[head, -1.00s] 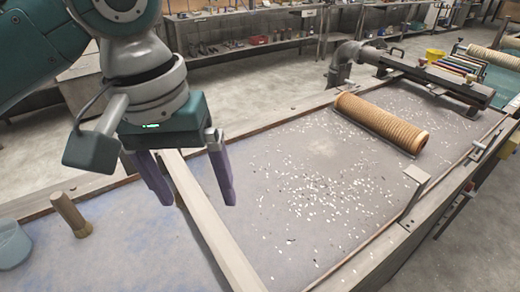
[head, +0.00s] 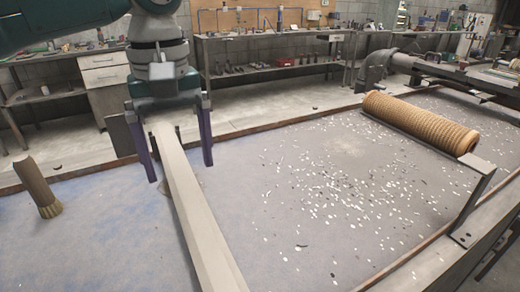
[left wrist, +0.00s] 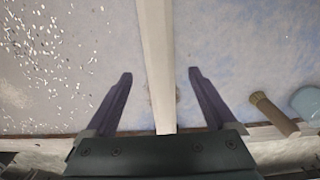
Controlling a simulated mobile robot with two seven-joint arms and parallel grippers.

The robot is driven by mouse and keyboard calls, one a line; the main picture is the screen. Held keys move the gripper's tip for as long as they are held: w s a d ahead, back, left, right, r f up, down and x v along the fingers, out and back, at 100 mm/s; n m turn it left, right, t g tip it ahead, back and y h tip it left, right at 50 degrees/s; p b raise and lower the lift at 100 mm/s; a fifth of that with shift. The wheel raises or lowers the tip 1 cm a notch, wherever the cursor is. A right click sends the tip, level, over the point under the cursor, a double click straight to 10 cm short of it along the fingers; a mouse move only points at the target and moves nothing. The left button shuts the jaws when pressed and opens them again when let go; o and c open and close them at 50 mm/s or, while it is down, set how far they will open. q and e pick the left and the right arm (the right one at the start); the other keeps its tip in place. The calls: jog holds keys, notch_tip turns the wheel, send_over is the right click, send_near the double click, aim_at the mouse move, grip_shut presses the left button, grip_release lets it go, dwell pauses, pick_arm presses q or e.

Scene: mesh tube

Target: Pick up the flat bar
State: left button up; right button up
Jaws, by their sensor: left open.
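The flat bar (head: 195,220) is long, straight and pale grey. It lies on the blue-grey table, running from under my left gripper toward the front edge of the head view. My left gripper (head: 180,172) is open, pointing down, with one purple finger on each side of the bar near its far end. In the left wrist view the bar (left wrist: 158,60) runs between the two open fingers (left wrist: 160,73), with a gap on both sides. I cannot tell how high the fingertips are above the table. My right gripper is not in view.
A ribbed tan roll (head: 420,123) lies at the right, behind a metal bracket (head: 472,200). Small white flakes (head: 335,185) cover the table between bar and roll. A blue container (left wrist: 306,102) shows in the left wrist view.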

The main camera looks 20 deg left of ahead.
aim_at(185, 186)
pick_arm(q)
notch_tip(185, 186, down, 4)
jog(key=shift+r, duration=0.15)
jog(key=shift+c, duration=0.2)
grip_shut()
dwell(0.5)
jog(key=shift+r, duration=0.1)
